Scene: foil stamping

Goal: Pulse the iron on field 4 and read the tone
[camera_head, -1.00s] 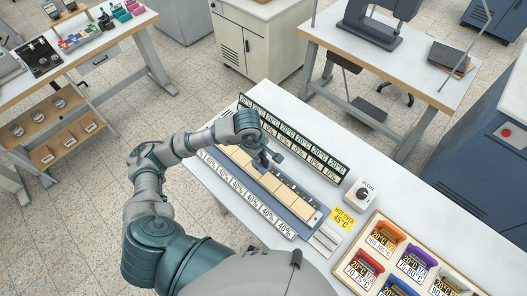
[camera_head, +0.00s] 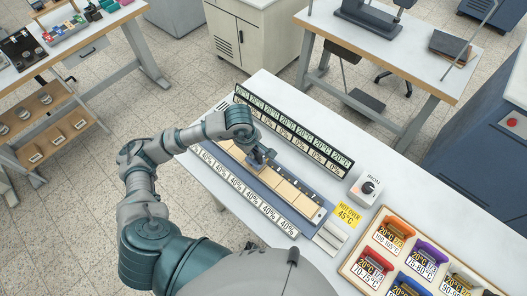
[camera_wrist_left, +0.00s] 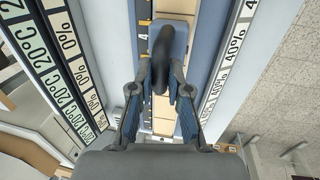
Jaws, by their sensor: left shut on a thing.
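My left gripper (camera_head: 262,158) is shut on the iron, over the strip of cream fields (camera_head: 285,190). In the left wrist view my fingers (camera_wrist_left: 160,88) clasp the iron's dark handle (camera_wrist_left: 162,60), and its blue-grey body (camera_wrist_left: 180,38) covers part of the strip. A small label, seemingly 4, shows beside it (camera_wrist_left: 144,45). I cannot tell whether the iron touches the field. The display row (camera_head: 290,130) behind the strip reads 20°C and 0% where legible. My right gripper is not in view.
A row of 40% cards (camera_head: 245,195) lies along the strip's front. An iron dial box (camera_head: 366,189) and a yellow "hot over 45°C" card (camera_head: 348,214) are to the right. A tray (camera_head: 352,268) of coloured foil holders stands at the front right.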

